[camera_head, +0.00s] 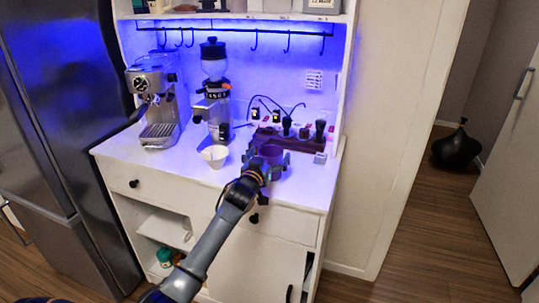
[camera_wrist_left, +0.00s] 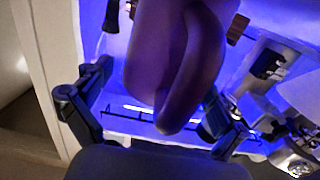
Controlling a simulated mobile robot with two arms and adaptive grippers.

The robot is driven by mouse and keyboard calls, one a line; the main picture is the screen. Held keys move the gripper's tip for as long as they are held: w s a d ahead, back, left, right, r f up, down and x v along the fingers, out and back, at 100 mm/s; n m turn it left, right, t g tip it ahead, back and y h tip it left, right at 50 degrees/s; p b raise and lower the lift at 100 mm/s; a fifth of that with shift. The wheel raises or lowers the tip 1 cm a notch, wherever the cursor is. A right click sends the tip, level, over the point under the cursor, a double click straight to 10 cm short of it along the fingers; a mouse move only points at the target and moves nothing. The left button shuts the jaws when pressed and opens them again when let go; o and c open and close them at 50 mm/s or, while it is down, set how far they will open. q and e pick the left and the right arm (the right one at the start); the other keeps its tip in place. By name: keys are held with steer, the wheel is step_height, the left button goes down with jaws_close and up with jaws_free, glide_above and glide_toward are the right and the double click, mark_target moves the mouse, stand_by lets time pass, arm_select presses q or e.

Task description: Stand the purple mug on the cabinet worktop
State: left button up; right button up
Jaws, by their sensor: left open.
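The purple mug (camera_head: 271,150) is on or just above the white worktop (camera_head: 305,185), right of the middle, partly hidden by my left gripper. In the left wrist view the mug (camera_wrist_left: 150,50) is large and close, with its handle toward the camera. My left gripper (camera_head: 268,158) is open, with one finger on each side of the mug. I cannot tell whether the fingers touch it, or whether its base rests on the worktop. My right gripper is not in view.
A white bowl-like cup (camera_head: 215,155) stands left of my gripper. An espresso machine (camera_head: 156,100) and a grinder (camera_head: 214,90) stand at the back left. A wooden rack (camera_head: 285,140) with dark-handled tools is behind the mug. The front right of the worktop is clear.

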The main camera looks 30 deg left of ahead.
arm_select(q)
steer(key=shift+r, duration=0.1)
steer(key=b+v, duration=0.1)
steer(key=v, duration=1.1)
